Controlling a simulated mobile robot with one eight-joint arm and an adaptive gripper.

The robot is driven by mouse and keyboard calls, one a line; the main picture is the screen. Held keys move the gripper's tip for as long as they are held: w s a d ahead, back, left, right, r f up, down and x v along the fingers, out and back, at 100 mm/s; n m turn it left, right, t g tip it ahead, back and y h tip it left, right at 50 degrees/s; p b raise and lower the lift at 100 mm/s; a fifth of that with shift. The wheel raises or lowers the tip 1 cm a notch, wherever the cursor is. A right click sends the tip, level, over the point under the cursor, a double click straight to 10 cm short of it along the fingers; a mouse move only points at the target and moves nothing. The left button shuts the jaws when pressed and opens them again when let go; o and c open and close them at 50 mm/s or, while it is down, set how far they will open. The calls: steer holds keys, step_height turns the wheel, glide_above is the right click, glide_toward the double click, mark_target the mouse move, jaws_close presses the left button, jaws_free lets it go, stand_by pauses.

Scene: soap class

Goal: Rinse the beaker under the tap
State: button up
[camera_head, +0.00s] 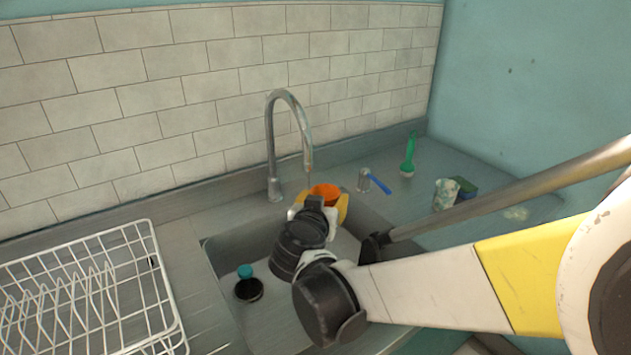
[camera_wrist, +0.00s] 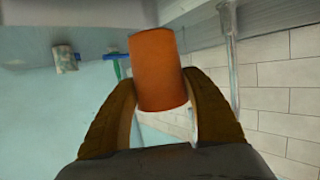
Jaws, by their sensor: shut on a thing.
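An orange beaker (camera_head: 325,190) is held between the yellow fingers of my gripper (camera_head: 322,203). In the wrist view the beaker (camera_wrist: 158,70) sits between both fingers of my gripper (camera_wrist: 160,88), slightly tilted. The curved metal tap (camera_head: 272,140) stands at the back rim of the sink (camera_head: 225,245). Its spout ends just above the beaker in the head view. A thin line below the spout looks like running water. The blue tap lever (camera_head: 380,184) is right of the beaker. The inside of the beaker is mostly hidden.
A white wire drying rack (camera_head: 95,290) stands left of the sink. A dark round item with a teal top (camera_head: 246,283) lies in the basin.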

steer(key=shift+s+d, duration=1.35)
steer(key=shift+s, duration=0.2)
steer(key=s+d+r+p, duration=0.3)
steer(key=s+r+p, duration=0.1)
steer(key=shift+d, duration=0.15)
stand_by(0.6)
steer(key=shift+w, duration=0.1)
